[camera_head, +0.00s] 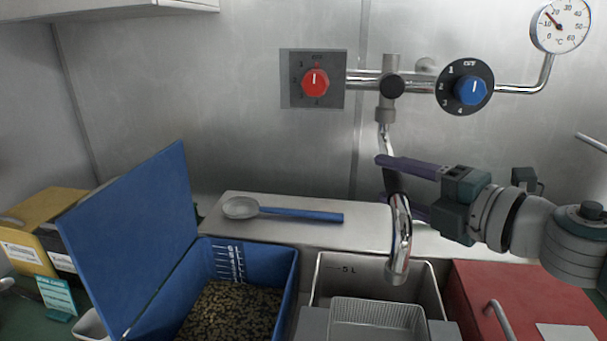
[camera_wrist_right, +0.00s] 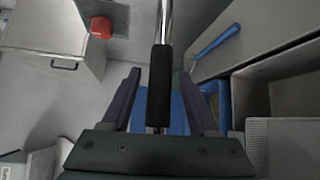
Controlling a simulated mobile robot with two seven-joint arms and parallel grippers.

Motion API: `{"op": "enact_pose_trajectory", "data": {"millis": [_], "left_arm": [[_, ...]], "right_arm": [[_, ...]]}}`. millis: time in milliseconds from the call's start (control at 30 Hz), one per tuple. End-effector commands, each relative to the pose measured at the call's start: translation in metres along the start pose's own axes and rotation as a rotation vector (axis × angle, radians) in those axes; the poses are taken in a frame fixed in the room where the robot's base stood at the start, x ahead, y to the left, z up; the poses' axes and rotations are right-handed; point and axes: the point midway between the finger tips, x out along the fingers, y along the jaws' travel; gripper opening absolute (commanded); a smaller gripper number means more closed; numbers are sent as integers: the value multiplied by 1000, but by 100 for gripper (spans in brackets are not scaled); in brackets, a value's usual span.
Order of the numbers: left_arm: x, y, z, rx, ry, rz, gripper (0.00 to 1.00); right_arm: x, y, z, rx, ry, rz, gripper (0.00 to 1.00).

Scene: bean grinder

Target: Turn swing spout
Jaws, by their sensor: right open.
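The swing spout (camera_head: 401,232) is a chrome pipe that hangs from the wall fitting and ends over the metal sink. Its black sleeve (camera_wrist_right: 160,85) stands between the two purple fingers of my right gripper (camera_wrist_right: 160,95) in the right wrist view. The fingers are open, with a gap visible on both sides of the sleeve. In the head view my right gripper (camera_head: 390,183) comes in from the right at the spout, one finger above the other. The lower finger is partly hidden behind the spout. My left gripper is not in view.
A red knob (camera_head: 315,82) and a blue knob (camera_head: 471,90) sit on the wall above. A blue bin (camera_head: 270,262) with beans and a raised lid stands left of the sink (camera_head: 335,275). A blue-handled scoop (camera_head: 300,214) lies on the ledge. A red box (camera_head: 500,285) is at right.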

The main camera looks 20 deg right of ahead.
Motion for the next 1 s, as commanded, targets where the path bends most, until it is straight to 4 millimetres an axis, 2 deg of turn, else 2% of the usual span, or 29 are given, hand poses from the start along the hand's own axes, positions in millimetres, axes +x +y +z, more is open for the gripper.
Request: {"op": "enact_pose_trajectory", "data": {"millis": [67, 600, 1000], "left_arm": [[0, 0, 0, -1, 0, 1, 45], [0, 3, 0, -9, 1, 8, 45], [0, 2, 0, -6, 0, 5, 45]], "right_arm": [[0, 0, 0, 0, 0, 0, 60], [0, 0, 0, 1, 0, 0, 0], [0, 0, 0, 1, -1, 0, 0]]}}
